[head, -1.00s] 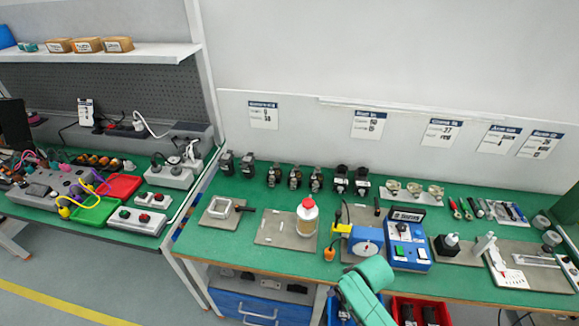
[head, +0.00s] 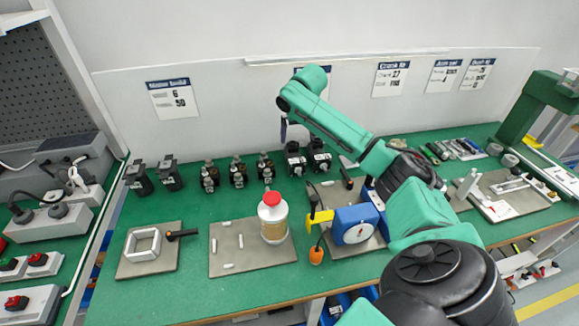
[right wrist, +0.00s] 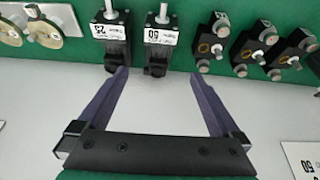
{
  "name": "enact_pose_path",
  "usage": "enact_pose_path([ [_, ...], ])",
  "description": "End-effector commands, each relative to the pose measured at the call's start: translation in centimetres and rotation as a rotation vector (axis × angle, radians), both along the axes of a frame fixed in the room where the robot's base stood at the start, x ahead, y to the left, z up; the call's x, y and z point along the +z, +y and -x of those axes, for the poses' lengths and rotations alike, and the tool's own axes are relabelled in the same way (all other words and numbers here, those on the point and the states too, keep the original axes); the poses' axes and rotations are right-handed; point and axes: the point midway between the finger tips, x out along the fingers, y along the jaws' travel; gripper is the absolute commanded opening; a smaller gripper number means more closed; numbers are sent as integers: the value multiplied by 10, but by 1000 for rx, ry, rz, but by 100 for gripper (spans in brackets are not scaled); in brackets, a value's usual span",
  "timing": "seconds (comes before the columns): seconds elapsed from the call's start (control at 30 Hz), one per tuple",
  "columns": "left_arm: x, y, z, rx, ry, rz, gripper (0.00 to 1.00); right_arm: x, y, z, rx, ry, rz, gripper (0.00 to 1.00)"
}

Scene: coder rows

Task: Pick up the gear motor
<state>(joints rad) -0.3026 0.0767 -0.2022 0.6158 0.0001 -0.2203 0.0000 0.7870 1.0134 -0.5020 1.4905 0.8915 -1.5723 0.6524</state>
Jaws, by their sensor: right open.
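Two black gear motors with white labels and pale shafts stand side by side on the green bench, the left one (head: 295,158) and the right one (head: 319,158). In the right wrist view they are labelled 25 (right wrist: 115,42) and 50 (right wrist: 158,45). My right gripper (head: 283,130) is above the back of the bench, just left of and above the pair. In the wrist view its purple fingers (right wrist: 165,80) are open and empty, apart from both motors, with the left fingertip lined up by the 25 motor. My left gripper is not in view.
Several small black units with knobs (head: 237,172) stand left of the motors, with two black ones (head: 169,174) further left.

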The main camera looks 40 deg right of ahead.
Motion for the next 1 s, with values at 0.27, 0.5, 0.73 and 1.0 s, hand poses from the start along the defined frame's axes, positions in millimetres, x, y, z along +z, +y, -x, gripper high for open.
enact_pose_path([
  [0.27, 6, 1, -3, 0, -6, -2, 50, -41, -11, -14, -13, 0, -5, 100],
  [0.5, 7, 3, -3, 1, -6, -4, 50, -85, -19, -31, -10, -3, -3, 100],
  [0.73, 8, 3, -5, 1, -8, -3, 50, -119, -23, -41, -11, -2, -2, 100],
  [1.0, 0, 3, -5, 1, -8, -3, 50, -136, -27, -47, -8, -3, -2, 100],
])
